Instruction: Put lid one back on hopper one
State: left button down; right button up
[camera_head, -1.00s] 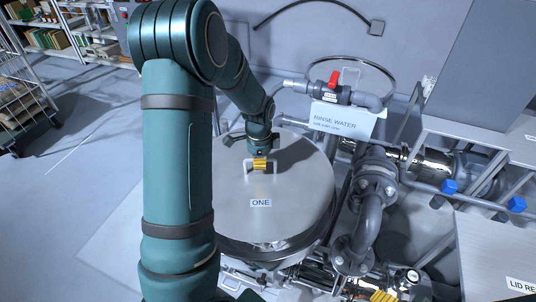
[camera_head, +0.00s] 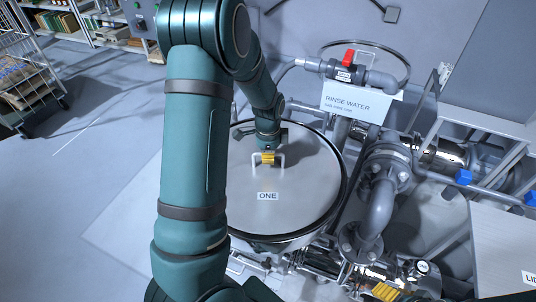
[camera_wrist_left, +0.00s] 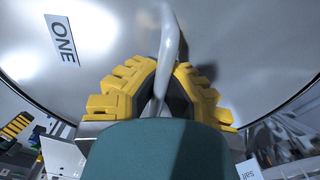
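Lid one, a round grey metal plate (camera_head: 290,212) labelled ONE, lies over the mouth of hopper one (camera_head: 318,234) in the head view. It looks level, with the hopper's dark rim showing around it; whether it is fully down I cannot tell. My left gripper (camera_head: 267,157) is at the lid's handle (camera_head: 282,160). In the left wrist view the yellow fingers of the left gripper (camera_wrist_left: 168,75) close around the handle bar (camera_wrist_left: 170,35). Yellow ribbed fingers, apparently my right gripper (camera_head: 385,291), show at the bottom edge; their opening is unclear. My left arm hides the lid's left side.
A rinse water sign (camera_head: 360,102) and a red-handled valve (camera_head: 348,60) stand behind the hopper. Grey pipes (camera_head: 378,205) and a pale bench (camera_head: 505,245) are to the right. Open floor lies left, with a wire cart (camera_head: 35,85) farther back.

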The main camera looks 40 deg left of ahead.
pick_arm(q)
jog(key=shift+f+b, duration=0.7)
jog(key=shift+f, duration=0.2)
dwell(0.7)
jog(key=c, duration=1.1)
grip_release()
jog(key=shift+o, duration=0.2)
notch_tip(320, 180, up, 12)
jog(key=shift+r, duration=0.1)
